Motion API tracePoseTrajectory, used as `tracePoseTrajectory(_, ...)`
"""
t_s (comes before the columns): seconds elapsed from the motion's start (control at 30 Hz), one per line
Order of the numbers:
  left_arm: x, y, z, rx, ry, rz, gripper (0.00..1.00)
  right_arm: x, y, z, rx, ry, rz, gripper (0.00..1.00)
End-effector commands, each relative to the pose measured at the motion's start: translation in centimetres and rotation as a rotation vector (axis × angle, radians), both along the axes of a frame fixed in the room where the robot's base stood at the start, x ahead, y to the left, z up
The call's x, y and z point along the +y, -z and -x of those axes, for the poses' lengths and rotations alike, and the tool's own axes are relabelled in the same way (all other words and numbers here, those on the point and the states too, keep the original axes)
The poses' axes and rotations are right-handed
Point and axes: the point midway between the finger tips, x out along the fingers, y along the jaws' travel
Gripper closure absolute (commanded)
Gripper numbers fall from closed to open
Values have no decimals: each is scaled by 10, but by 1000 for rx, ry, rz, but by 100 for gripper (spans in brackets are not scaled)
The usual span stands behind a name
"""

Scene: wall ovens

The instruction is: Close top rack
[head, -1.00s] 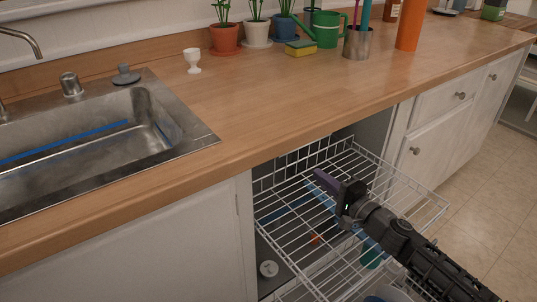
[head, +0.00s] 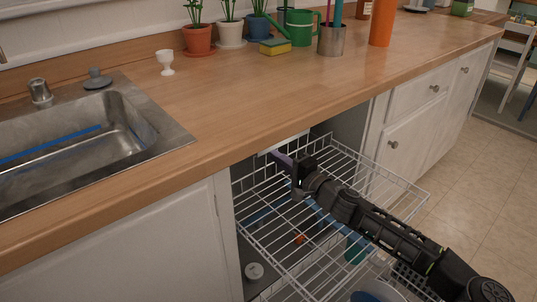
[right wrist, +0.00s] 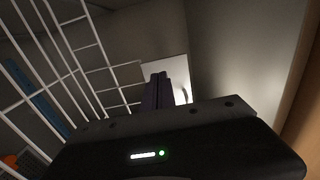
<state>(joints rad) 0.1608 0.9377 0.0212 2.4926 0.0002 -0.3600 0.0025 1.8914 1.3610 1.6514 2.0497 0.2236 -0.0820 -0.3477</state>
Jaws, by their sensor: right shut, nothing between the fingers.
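The top rack (head: 412,187) is a white wire basket pulled well out of the dishwasher opening under the counter. In the right wrist view its wires (right wrist: 78,50) run along the left side. My right gripper (head: 283,161) is shut and empty, with its arm reaching across above the rack from the lower right. Its dark fingertips are near the rack's back, by the opening. In the right wrist view the closed fingers (right wrist: 158,90) point at a pale panel (right wrist: 172,72) inside; I cannot tell whether they touch anything. My left gripper is not in view.
The wooden counter edge (head: 300,130) overhangs the opening. A cabinet door (head: 410,140) stands right of the opening. The floor (head: 480,190) at right is clear.

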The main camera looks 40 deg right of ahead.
Motion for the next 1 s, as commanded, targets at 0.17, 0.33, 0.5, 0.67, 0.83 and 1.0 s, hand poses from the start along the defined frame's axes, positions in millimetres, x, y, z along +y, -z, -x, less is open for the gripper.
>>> tracePoseTrajectory(0.17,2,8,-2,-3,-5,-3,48,3,1,-30,0,-1,0,100)
tracePoseTrajectory(0.33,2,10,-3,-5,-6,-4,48,4,0,-43,0,-1,-1,100)
tracePoseTrajectory(0.5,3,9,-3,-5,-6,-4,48,4,0,-45,0,0,0,100)
tracePoseTrajectory(0.67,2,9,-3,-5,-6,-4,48,4,0,-44,0,0,0,100)
tracePoseTrajectory(0.83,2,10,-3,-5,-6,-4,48,4,0,-48,0,0,0,100)
tracePoseTrajectory(1.0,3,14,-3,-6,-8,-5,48,6,0,-68,-1,-2,1,100)
